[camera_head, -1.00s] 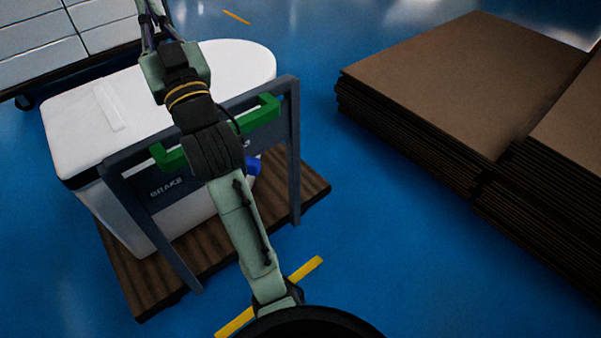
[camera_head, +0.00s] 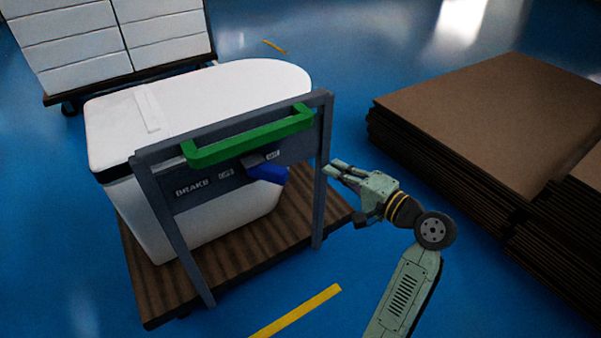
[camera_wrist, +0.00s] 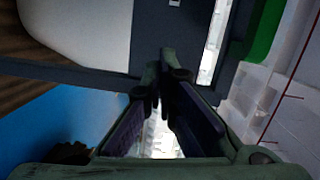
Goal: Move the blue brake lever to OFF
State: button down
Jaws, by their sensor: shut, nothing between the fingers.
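The blue brake lever (camera_head: 268,173) sticks out of the dark grey panel (camera_head: 210,182) on the cart's frame, below the green handle (camera_head: 250,135). It lies towards the panel's right side, near the right-hand small label. BRAKE is printed at the panel's left; I cannot read the two small labels for sure. My gripper (camera_head: 333,168) is shut and empty, beside the frame's right post and to the right of the lever, apart from it. In the wrist view my gripper (camera_wrist: 161,78) shows its fingertips together; the lever is not visible there.
The frame's right post (camera_head: 321,190) is between my gripper and the lever. Stacked brown boards (camera_head: 490,120) stand at the right.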

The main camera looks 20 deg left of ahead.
aim_at(267, 172)
jog(key=shift+s+d+g+y, duration=0.3)
jog(key=shift+s+d+y, duration=0.05)
jog(key=shift+s, duration=0.2)
jog(key=shift+s+d+g+y, duration=0.3)
jog(key=shift+s+y, duration=0.05)
jog(key=shift+s, duration=0.2)
jog(key=p+x, duration=0.1)
jog(key=x, duration=0.9)
jog(key=shift+r, duration=0.1)
jog(key=s+p, duration=0.1)
jog(key=s, duration=0.3)
jog(key=shift+a, duration=0.15)
jog(key=shift+s+a+m, duration=0.1)
jog(key=shift+s+m, duration=0.05)
jog(key=shift+m, duration=0.15)
